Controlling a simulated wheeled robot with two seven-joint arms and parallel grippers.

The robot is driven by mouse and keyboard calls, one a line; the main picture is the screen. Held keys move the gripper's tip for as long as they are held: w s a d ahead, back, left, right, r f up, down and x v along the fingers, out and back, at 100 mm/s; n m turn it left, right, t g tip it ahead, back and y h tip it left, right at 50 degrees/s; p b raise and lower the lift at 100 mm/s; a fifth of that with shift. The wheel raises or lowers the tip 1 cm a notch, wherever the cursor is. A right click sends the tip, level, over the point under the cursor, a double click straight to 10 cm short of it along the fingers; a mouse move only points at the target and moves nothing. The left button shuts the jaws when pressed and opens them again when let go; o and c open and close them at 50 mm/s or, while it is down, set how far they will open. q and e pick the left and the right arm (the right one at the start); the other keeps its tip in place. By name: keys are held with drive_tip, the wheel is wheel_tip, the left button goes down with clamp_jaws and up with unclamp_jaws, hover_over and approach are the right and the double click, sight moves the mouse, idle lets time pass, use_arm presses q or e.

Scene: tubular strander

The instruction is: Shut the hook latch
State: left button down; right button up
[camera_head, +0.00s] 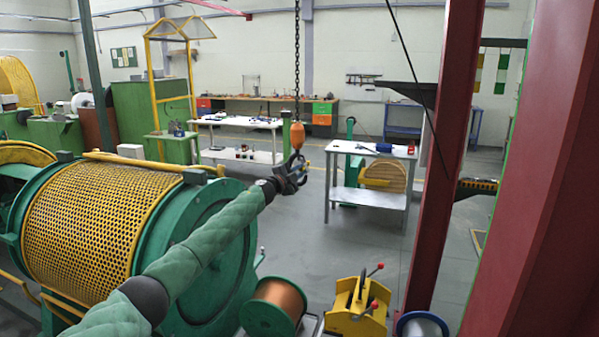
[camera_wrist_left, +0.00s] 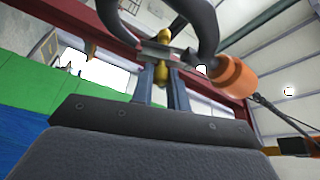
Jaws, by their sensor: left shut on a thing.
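The crane hook (camera_head: 294,160) hangs from a chain under an orange block (camera_head: 297,135). In the left wrist view the dark curved hook (camera_wrist_left: 205,22) fills the top, with the orange block (camera_wrist_left: 232,77) to the right. My left gripper (camera_head: 291,180) is at the hook, its arm reaching in from the lower left. In the left wrist view its fingers (camera_wrist_left: 160,78) are shut on the hook latch (camera_wrist_left: 162,66), a small part with a brass-coloured piece at the hook's opening. The fingers partly hide the latch, so I cannot tell whether it closes the hook's mouth. My right gripper is not in view.
A copper wire spool (camera_head: 275,305) and a yellow fixture (camera_head: 357,312) are at the front. A red column (camera_head: 440,160) stands to the right. A white table (camera_head: 370,195) is behind the hook.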

use_arm(q)
drive_tip(key=shift+f, duration=0.1)
drive_tip(key=c, duration=1.4)
unclamp_jaws()
drive_tip(key=shift+o, duration=0.2)
drive_tip(key=shift+s, duration=0.1)
